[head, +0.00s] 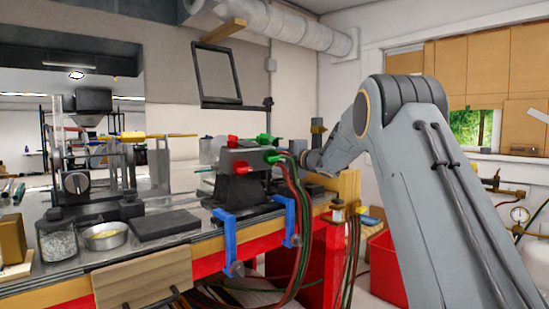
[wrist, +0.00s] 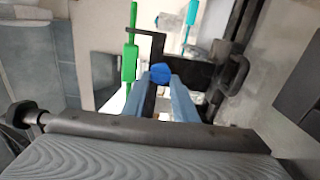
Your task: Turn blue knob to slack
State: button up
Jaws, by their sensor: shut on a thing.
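The blue knob (wrist: 160,72) shows in the wrist view, small and rounded, between the tips of the two blue-grey fingers. My gripper (wrist: 163,81) is shut on it. In the head view my arm reaches behind the dark burner (head: 240,172) with its red and green knobs. There the blue knob and the fingertips are hidden or too small to tell. In the wrist view a green part on a thin rod (wrist: 128,62) stands just left of the knob. The knob's turn angle cannot be told.
Blue clamps (head: 230,240) hold the burner at the bench edge, with red and green hoses hanging down. A dark slab (head: 165,225), a metal bowl (head: 105,236) and a glass jar (head: 57,240) stand on the bench at left. A red bin (head: 385,270) is below my arm.

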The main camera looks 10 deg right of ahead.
jog(key=o, duration=1)
jog(key=shift+o, duration=0.2)
jog(key=v, duration=0.7)
jog(key=shift+s+d+b, duration=0.2)
jog(key=shift+s+b, duration=0.15)
jog(key=shift+b, duration=0.1)
